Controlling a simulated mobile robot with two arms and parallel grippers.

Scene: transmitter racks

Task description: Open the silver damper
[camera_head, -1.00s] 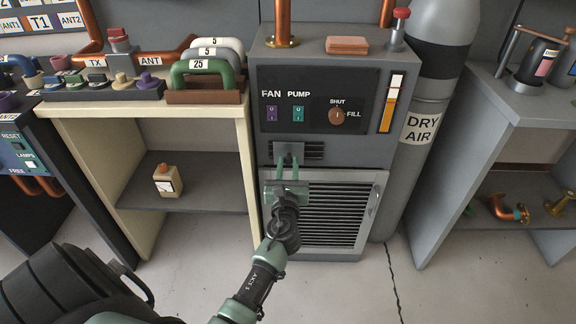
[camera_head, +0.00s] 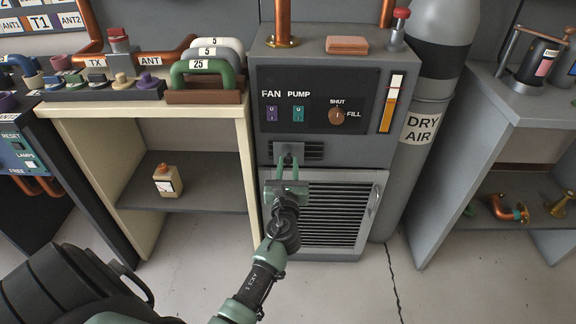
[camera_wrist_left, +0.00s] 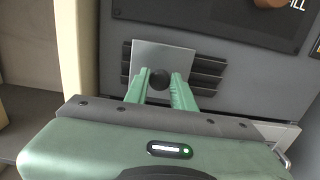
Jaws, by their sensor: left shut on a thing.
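The silver damper (camera_wrist_left: 177,54) is a flat plate over the dark vent slots in the grey cabinet front. In the wrist view it covers the left and middle of the vent. Slots show clearly on its right, and short ends show on its left. A round black knob (camera_wrist_left: 160,78) stands out from the plate. In the head view the damper (camera_head: 284,148) is small and partly hidden by my fingers. My left gripper (camera_head: 289,157) reaches up from below, its green fingers (camera_wrist_left: 158,86) shut on the knob from both sides. My right gripper is not in view.
Above the vent is a black panel (camera_head: 318,100) with FAN and PUMP switches and a SHUT/FILL knob (camera_head: 337,117). Below it is a louvred grille (camera_head: 340,212) with a handle. A cream shelf (camera_head: 246,170) stands left, a DRY AIR cylinder (camera_head: 421,130) right.

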